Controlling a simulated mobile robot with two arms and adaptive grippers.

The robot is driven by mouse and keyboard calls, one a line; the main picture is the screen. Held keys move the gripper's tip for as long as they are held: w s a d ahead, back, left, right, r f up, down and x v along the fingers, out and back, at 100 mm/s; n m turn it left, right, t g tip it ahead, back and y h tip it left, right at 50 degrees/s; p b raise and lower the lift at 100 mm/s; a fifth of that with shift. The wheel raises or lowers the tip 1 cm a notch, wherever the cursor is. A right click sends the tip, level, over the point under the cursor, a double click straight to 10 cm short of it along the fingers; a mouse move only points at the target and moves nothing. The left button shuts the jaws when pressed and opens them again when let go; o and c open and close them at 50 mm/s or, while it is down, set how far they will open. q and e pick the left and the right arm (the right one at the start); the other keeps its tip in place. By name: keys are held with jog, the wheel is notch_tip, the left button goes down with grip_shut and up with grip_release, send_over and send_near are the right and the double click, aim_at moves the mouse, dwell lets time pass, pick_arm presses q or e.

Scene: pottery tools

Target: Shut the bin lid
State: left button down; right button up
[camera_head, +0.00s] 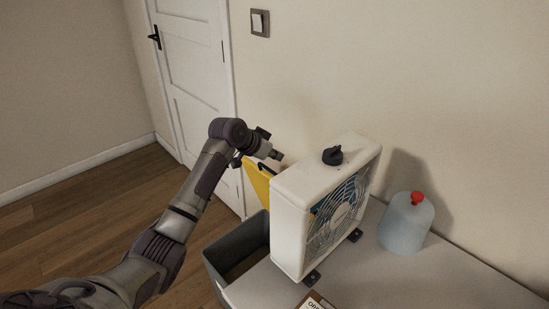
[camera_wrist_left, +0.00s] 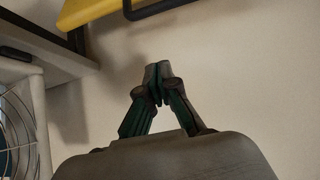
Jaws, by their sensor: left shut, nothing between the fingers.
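The grey bin (camera_head: 215,266) stands on the floor at the end of the table, its mouth open. Its yellow lid (camera_head: 257,187) stands raised at the bin's wall side, partly hidden by the fan and my arm. The lid also shows at the top of the left wrist view (camera_wrist_left: 88,10), with a dark bar (camera_wrist_left: 165,7) along it. My left gripper (camera_head: 279,155) is above the lid's top edge, close to the wall. In the wrist view its fingers (camera_wrist_left: 157,82) are shut and empty, apart from the lid. My right gripper is not in view.
A white box fan (camera_head: 292,222) stands on the grey table (camera_head: 375,285), close to the gripper and lid. A bluish jug (camera_head: 405,228) with a red cap stands right of it. A clipboard (camera_head: 315,301) lies in front. Wooden floor is clear at left.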

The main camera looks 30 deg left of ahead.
pick_arm(q)
jog(key=f, duration=0.2)
jog(key=w+f, duration=0.1)
jog(key=f, duration=0.3)
jog(key=shift+w+d+f, duration=0.15)
jog(key=shift+w+f, duration=0.05)
jog(key=shift+w, duration=0.05)
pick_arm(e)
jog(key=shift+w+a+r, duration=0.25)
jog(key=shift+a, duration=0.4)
pick_arm(q)
jog(key=shift+f, duration=0.1)
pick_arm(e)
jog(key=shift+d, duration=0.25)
pick_arm(q)
jog(key=shift+d, duration=0.1)
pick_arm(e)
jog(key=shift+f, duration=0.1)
